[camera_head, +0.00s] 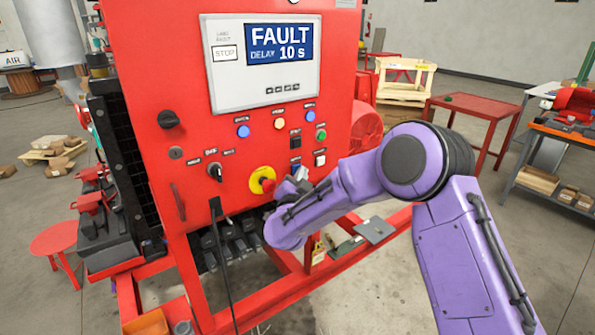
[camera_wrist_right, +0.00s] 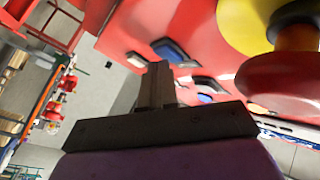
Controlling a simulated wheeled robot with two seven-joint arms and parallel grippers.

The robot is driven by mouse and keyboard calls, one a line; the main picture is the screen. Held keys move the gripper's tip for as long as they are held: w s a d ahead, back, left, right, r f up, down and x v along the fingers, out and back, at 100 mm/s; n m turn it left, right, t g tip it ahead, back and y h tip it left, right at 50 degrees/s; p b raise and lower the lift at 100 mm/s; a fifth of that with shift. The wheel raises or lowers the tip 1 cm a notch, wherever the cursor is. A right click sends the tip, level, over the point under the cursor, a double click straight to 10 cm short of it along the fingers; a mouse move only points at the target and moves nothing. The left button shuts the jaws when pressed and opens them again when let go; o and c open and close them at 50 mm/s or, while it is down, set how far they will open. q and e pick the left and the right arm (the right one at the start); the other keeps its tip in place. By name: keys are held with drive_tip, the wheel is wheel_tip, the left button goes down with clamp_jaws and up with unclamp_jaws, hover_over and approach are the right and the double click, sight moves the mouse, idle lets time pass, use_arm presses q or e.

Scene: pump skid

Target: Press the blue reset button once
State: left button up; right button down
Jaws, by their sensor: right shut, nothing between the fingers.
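The red control panel (camera_head: 235,160) stands in front of me, its screen (camera_head: 268,60) reading "FAULT DELAY 10 s". My right gripper (camera_head: 296,181) is shut and empty, close to the panel's lower right controls, just right of the red-and-yellow emergency stop (camera_head: 265,181). In the right wrist view, a dark bluish square button (camera_wrist_right: 172,50), likely the reset button, lies just beyond the shut fingertips (camera_wrist_right: 160,68). I cannot tell whether they touch. My left gripper is out of view.
The emergency stop's red head (camera_wrist_right: 285,80) stands out close beside the gripper. Round blue lamps (camera_head: 243,131) (camera_head: 311,116), a green button (camera_head: 321,134) and a white square button (camera_head: 320,158) are nearby. A black cable (camera_head: 222,245) hangs at the panel's front left.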

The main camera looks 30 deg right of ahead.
idle(0.6)
drive_tip(key=shift+s, duration=0.7)
drive_tip(key=shift+s, duration=0.1)
drive_tip(key=s, duration=0.1)
drive_tip(key=s+p, duration=0.1)
drive_tip(key=s, duration=0.2)
drive_tip(key=shift+s+d, duration=0.25)
drive_tip(key=shift+s, duration=0.15)
